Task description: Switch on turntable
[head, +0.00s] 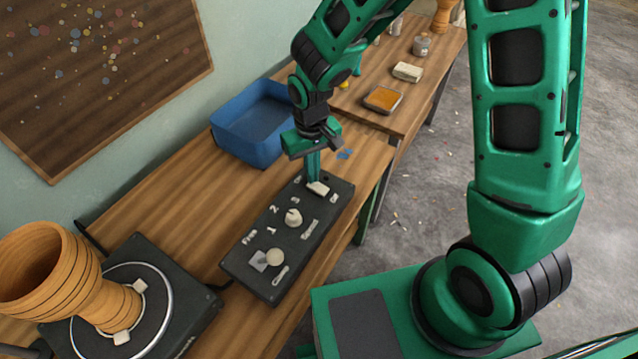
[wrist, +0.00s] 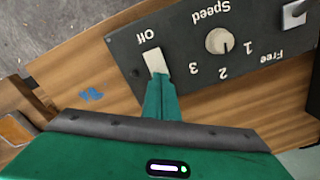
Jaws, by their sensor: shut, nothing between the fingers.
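In the wrist view the switch (wrist: 155,61) sits beside the word Off. My gripper (head: 314,178) is shut and empty, pointing down at the switch. In the wrist view its fingertips (wrist: 158,80) overlap the switch's near edge; I cannot tell whether they touch. The turntable (head: 185,308) stands at the lower left with a wooden goblet drum (head: 60,280) lying tilted on it.
A blue bin (head: 228,135) stands on the bench behind my gripper. A second table holds an orange-filled tray (head: 383,99), a pale block (head: 407,72) and jars (head: 421,45). A speckled board (head: 100,60) hangs on the wall.

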